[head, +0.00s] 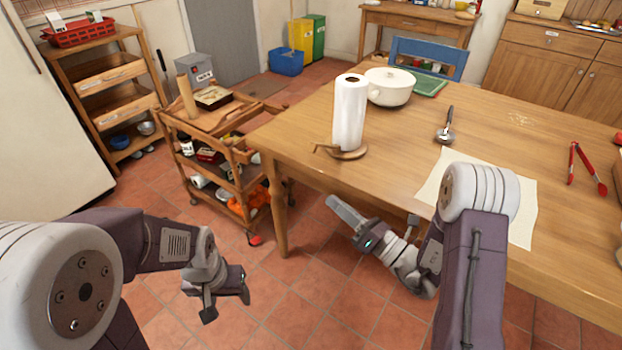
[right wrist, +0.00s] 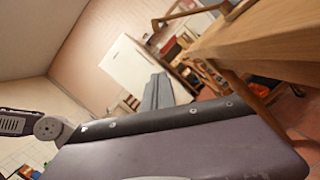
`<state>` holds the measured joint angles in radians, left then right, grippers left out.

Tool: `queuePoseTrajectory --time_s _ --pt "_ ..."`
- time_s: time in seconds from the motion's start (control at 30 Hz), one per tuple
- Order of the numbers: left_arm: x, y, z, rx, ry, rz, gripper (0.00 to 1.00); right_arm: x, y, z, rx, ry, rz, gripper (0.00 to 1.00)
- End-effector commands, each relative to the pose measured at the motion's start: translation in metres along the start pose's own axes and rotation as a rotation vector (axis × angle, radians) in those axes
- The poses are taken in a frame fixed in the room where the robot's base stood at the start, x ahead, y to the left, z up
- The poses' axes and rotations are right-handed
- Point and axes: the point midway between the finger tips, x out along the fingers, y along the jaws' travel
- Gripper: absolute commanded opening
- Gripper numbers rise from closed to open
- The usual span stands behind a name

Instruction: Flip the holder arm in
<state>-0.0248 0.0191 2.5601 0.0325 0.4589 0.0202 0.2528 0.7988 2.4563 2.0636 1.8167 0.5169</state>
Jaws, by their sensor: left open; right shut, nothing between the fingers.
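The holder arm (head: 324,148) is a small wooden piece pointing outward to the left from the base, towards the table edge. My right gripper (head: 338,206) is shut and empty, below and in front of the holder, out past the table edge and apart from it. It also shows in the right wrist view (right wrist: 157,90). My left gripper (head: 226,302) is open and empty, low over the floor at the lower left, far from the holder.
The wooden table (head: 490,105) carries a white pot (head: 389,88) behind the roll, a ladle (head: 445,128), red tongs (head: 586,170) and a pale cloth (head: 432,182). A wooden cart (head: 170,118) stands left of the table.

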Motion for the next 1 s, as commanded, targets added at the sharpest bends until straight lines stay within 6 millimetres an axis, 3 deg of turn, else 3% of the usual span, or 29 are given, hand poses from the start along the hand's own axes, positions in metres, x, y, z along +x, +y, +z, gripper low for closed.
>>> queuePoseTrajectory --time_s 0.33,0.47,0.9,1.0 --pt "0.001 0.0 0.0 0.0 0.001 0.0 0.62 -0.002 -0.006 0.004 0.001 -0.027 -0.019 0.0" --pt "0.002 0.0 0.0 0.0 0.0 0.0 0.62 0.007 -0.006 0.003 -0.001 -0.022 -0.015 0.0" --pt "0.013 0.0 0.001 0.0 0.0 0.0 0.62 0.098 -0.006 0.005 -0.002 -0.025 -0.012 0.0" --pt "0.013 0.0 0.001 0.0 0.0 0.0 0.62 0.103 -0.007 0.024 -0.003 -0.029 -0.017 0.0"
